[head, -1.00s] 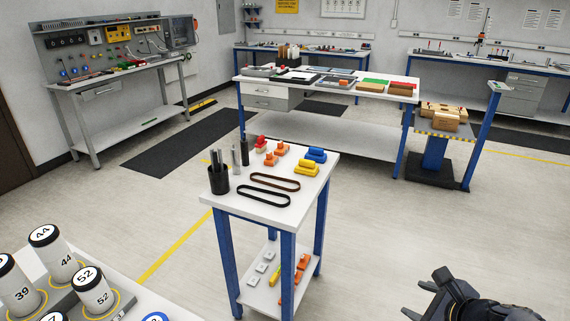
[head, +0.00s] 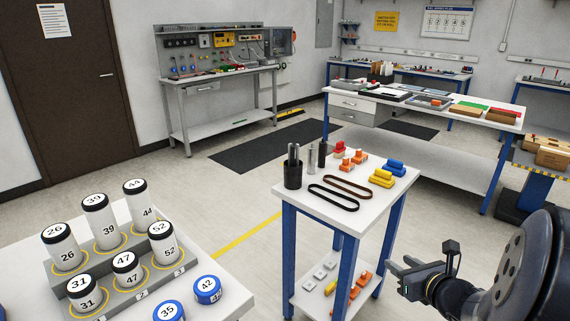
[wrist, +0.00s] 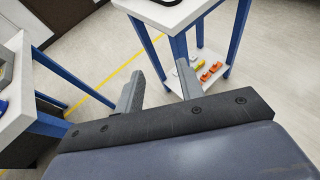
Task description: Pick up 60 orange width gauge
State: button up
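Orange pieces (head: 353,160) stand on top of the small white cart (head: 372,205), beside yellow and blue blocks. More orange pieces (head: 360,285) lie on the cart's lower shelf, and these also show in the wrist view (wrist: 210,72). No number can be read on any of them, so I cannot tell which is the 60 width gauge. My gripper (head: 400,270) is in front of and to the right of the cart, apart from all pieces. In the wrist view its two fingers (wrist: 158,90) are spread with nothing between them.
The cart top also holds a black cup (head: 293,176) and two dark belts (head: 333,199). At left, a table carries numbered white cylinders (head: 100,230) and blue-topped ones (head: 207,290). Workbenches stand farther back. The floor between is open.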

aim_at(347, 166)
jog(key=i+l+u, duration=0.45)
jog(key=l, duration=0.2)
jog(key=i+l+u, duration=0.2)
jog(key=l, duration=0.15)
jog(key=i+l+u, duration=0.25)
jog(key=l, duration=0.15)
jog(key=l+u, duration=0.2)
jog(key=l, duration=0.25)
jog(key=i+l, duration=0.1)
jog(key=l, duration=0.2)
jog(key=i+l, duration=0.1)
jog(key=l, duration=0.25)
jog(key=i+l, duration=0.1)
jog(key=l, duration=0.2)
